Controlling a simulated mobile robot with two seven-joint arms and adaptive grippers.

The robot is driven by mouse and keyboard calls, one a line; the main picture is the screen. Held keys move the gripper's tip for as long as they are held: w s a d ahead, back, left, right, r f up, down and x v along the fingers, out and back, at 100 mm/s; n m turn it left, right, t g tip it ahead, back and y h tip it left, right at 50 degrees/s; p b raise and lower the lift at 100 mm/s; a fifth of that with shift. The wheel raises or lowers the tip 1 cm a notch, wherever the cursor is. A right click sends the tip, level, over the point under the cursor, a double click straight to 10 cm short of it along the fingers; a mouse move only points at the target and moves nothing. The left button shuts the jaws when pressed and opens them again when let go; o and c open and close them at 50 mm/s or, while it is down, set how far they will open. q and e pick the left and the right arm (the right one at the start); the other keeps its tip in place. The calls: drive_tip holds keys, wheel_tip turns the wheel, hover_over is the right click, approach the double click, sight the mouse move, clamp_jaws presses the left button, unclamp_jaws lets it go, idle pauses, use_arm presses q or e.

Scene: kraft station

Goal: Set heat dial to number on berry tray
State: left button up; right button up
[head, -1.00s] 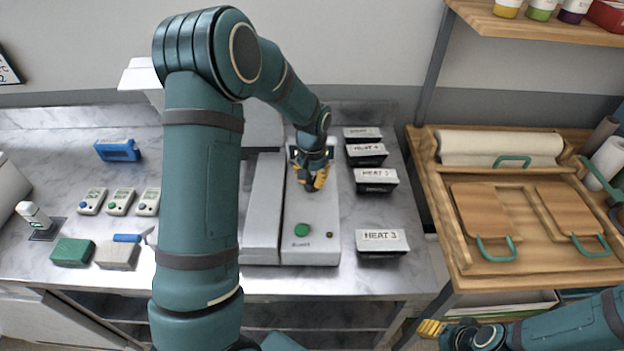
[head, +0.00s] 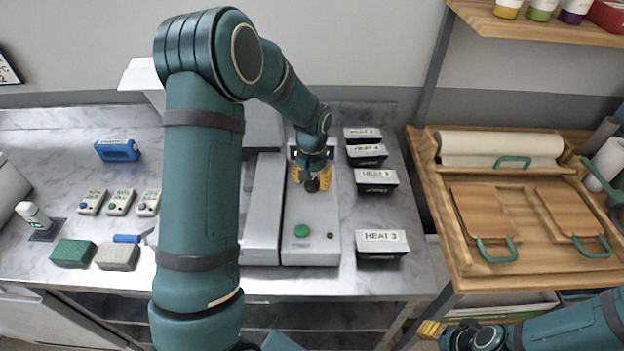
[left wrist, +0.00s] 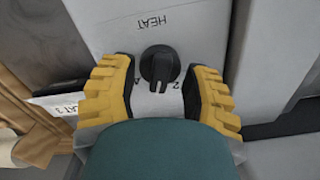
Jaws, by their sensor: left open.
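The black heat dial (left wrist: 160,66) sits on the grey machine panel under the word HEAT in the left wrist view. A 2 and another partly hidden mark show beside it. My left gripper (left wrist: 160,92) is open, with its yellow fingers on either side of the dial and visible gaps. In the head view the left gripper (head: 311,180) is over the machine (head: 312,225), around the dark dial (head: 312,186). Black trays with white labels stand to the right; the nearest tray (head: 382,243) reads HEAT 3. I cannot tell which is the berry tray. My right gripper (head: 430,328) is at the lower right.
A green button (head: 302,231) is on the machine's front part. Several small timers (head: 120,202), a green sponge (head: 73,252) and a grey block (head: 117,256) lie on the counter at left. A wooden station (head: 500,265) stands at right.

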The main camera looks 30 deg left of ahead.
sight(312, 181)
use_arm(q)
wheel_tip(312, 181, up, 12)
idle(0.5)
idle(0.5)
